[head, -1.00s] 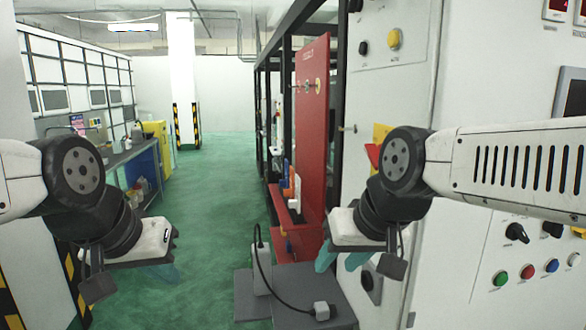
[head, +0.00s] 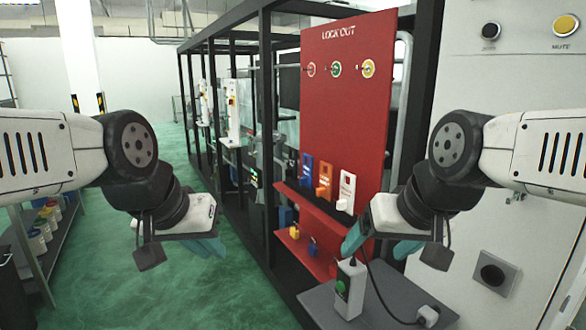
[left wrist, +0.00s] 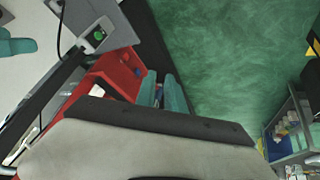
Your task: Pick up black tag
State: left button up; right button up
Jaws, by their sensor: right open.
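I cannot make out a black tag in either view. A red lockout board (head: 345,100) stands ahead, with round red, green and yellow pieces hanging on it. Its upper ledge holds a blue tag (head: 307,168), an orange tag (head: 324,178) and a white tag (head: 345,190). My left gripper (head: 205,245) is left of the board, over the floor, apart from everything; the left wrist view shows its two fingers (left wrist: 162,95) with a narrow gap and nothing held. My right gripper (head: 381,244) is open and empty, in front of the board's lower right.
A grey ledge (head: 390,290) with a grey box with a green button (head: 349,288) and a cable stands in front. A white cabinet (head: 490,200) is on the right. A shelf with bins (head: 45,230) is at left. The green floor (head: 160,275) between is clear.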

aim_at(292, 171)
jog(key=i+j+z, duration=0.45)
jog(key=j+z, duration=0.2)
jog(key=j, duration=0.2)
jog(key=i+j+z, duration=0.25)
jog(key=j, duration=0.15)
jog(key=k, duration=0.05)
